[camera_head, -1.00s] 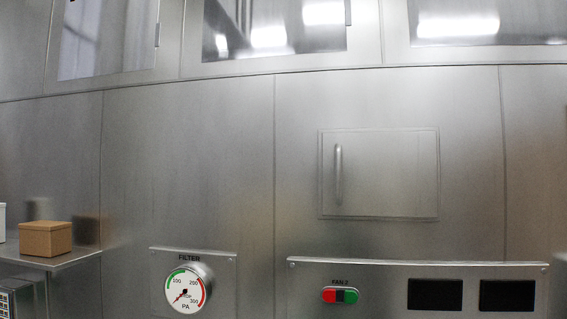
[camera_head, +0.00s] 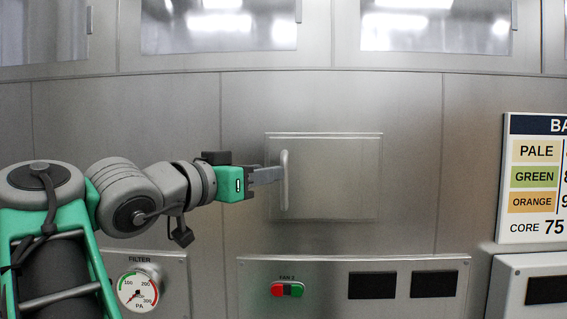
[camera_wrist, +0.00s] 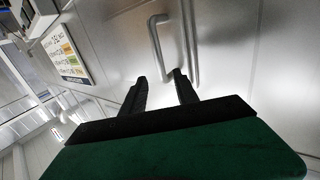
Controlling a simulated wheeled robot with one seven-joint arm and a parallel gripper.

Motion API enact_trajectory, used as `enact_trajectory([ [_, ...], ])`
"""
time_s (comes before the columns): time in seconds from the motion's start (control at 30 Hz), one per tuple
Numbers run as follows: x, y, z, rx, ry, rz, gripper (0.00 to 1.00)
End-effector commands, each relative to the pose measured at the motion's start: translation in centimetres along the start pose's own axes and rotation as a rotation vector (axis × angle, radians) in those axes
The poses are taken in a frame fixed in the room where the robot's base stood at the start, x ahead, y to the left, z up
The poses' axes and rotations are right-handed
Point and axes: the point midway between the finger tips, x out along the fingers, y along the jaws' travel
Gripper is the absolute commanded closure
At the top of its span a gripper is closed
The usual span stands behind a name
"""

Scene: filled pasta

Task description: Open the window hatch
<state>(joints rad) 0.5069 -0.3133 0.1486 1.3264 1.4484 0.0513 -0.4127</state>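The window hatch (camera_head: 335,180) is a square metal panel on the steel wall, and it looks shut. Its upright bar handle (camera_head: 285,180) is on its left side. My gripper (camera_head: 279,174) reaches in from the left, its fingertips at the handle in the head view. In the wrist view my gripper (camera_wrist: 160,82) has its two dark fingers apart with nothing held. The handle (camera_wrist: 158,40) shows there just beyond the fingertips, with a second bar shape beside it, perhaps its reflection. I cannot tell whether the fingers touch the handle.
Below the hatch is a panel with a red-green FAN 2 switch (camera_head: 288,290) and dark displays. A sign (camera_head: 535,225) hangs at right. The wall around the hatch is flat.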

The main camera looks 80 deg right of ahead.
Motion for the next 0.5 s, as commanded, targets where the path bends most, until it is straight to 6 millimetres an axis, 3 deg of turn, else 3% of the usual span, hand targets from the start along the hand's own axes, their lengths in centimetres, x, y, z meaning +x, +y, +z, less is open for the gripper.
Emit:
enact_trajectory([
  [0.13, 2.4, 0.2, 0.8, 0.001, 0.0, 0.007, 0.64],
  [0.3, 5.5, 0.1, 0.0, -0.003, -0.001, 0.004, 0.64],
  [0.5, 7.2, -0.1, 0.1, -0.001, -0.001, -0.004, 0.64],
])
